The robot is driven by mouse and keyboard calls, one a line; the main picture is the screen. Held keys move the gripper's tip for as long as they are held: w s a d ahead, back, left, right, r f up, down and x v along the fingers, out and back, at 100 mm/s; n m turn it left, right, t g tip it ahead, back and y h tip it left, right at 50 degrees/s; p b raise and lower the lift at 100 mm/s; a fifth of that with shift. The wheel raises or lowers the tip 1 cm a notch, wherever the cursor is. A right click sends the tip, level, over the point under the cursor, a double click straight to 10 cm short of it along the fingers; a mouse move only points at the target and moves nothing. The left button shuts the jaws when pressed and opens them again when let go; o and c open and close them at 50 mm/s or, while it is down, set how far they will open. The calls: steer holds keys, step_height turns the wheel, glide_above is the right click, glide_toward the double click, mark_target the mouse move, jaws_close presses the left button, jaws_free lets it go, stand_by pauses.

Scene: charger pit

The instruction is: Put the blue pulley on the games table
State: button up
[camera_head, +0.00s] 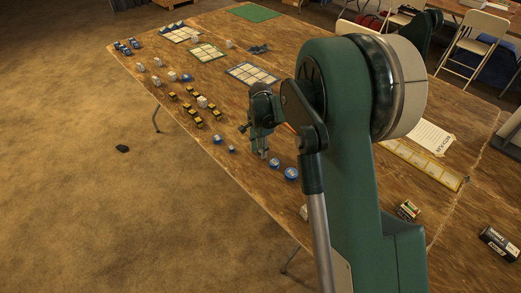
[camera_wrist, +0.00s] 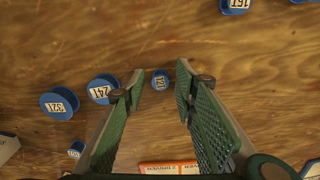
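Several blue pulleys with white number labels lie on the wooden table (camera_head: 245,190). In the wrist view a small blue pulley (camera_wrist: 160,80) marked 12T lies between and just beyond my fingertips. Two larger ones, marked 24T (camera_wrist: 103,89) and 32T (camera_wrist: 59,103), are left of my left finger. Another small one (camera_wrist: 75,150) is at lower left, and one (camera_wrist: 236,5) is cut off at the top. My gripper (camera_wrist: 161,76) is open and empty, pointing down at the table; it also shows in the head view (camera_head: 263,155). I cannot tell which table is the games table.
Yellow-and-black pieces (camera_head: 196,108), grid boards (camera_head: 252,75) and a green mat (camera_head: 254,13) lie farther along the table. An orange box (camera_wrist: 168,168) is near my gripper's base. A battery (camera_head: 497,243) and a ruler strip (camera_head: 418,165) lie at right. Folding chairs (camera_head: 480,40) stand behind.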

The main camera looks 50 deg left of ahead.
steer(key=shift+r, duration=0.1)
step_height(320, 180, up, 12)
steer(key=p, duration=0.2)
stand_by(0.4)
stand_by(0.6)
stand_by(0.4)
